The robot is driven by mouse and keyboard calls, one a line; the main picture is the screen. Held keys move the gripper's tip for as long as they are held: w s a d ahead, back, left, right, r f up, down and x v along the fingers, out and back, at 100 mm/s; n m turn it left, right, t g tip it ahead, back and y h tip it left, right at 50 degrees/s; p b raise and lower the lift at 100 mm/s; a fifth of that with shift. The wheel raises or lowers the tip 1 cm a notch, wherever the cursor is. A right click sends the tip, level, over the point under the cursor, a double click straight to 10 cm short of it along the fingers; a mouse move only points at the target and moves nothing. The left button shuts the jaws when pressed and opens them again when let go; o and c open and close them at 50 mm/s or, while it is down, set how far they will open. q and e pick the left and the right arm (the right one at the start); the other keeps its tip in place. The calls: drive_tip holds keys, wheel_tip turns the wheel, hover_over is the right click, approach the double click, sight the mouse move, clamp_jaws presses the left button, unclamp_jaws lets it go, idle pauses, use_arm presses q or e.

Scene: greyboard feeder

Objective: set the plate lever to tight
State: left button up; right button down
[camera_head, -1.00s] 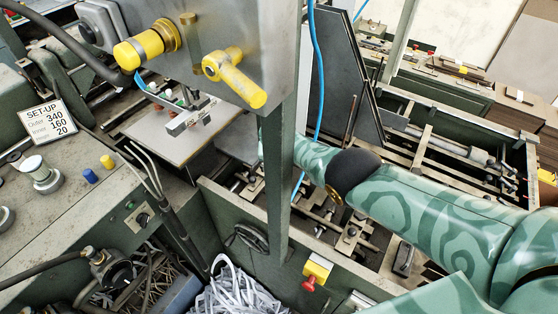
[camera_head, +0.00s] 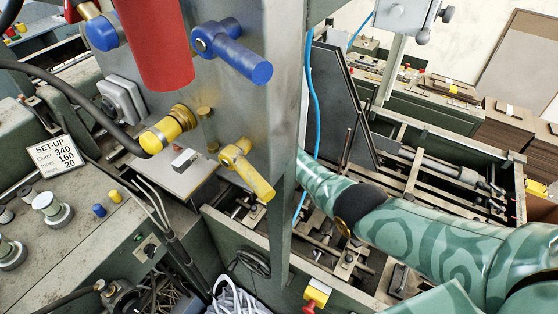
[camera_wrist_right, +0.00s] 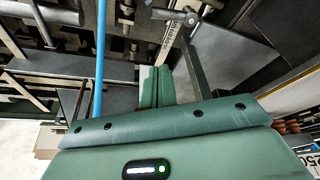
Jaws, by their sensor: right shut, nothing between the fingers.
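A yellow lever (camera_head: 246,170) points down and to the right on the metal panel. A blue lever (camera_head: 232,50) above it points the same way. I cannot tell from markings which one is the plate lever. In the right wrist view a small grey lever (camera_wrist_right: 176,15) sits by a strip with lettering too small to read. My right gripper (camera_wrist_right: 156,84) is shut and empty, apart from that lever. In the head view my right arm comes in from the right and its gripper is hidden behind the panel's post. My left gripper is out of view.
The metal panel (camera_head: 285,100) and its post stand in front of my right arm's end. A blue hose (camera_head: 312,110) hangs beside them. A red cylinder (camera_head: 155,45) is at the top. A set-up card (camera_head: 55,151) stands on the green console at left. Machine rails lie below the arm.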

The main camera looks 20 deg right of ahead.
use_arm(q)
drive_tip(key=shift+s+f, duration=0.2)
use_arm(e)
drive_tip(key=v, duration=0.3)
drive_tip(key=shift+w+a+r, duration=0.1)
drive_tip(key=shift+w+a, duration=0.05)
drive_tip(key=shift+a, duration=0.05)
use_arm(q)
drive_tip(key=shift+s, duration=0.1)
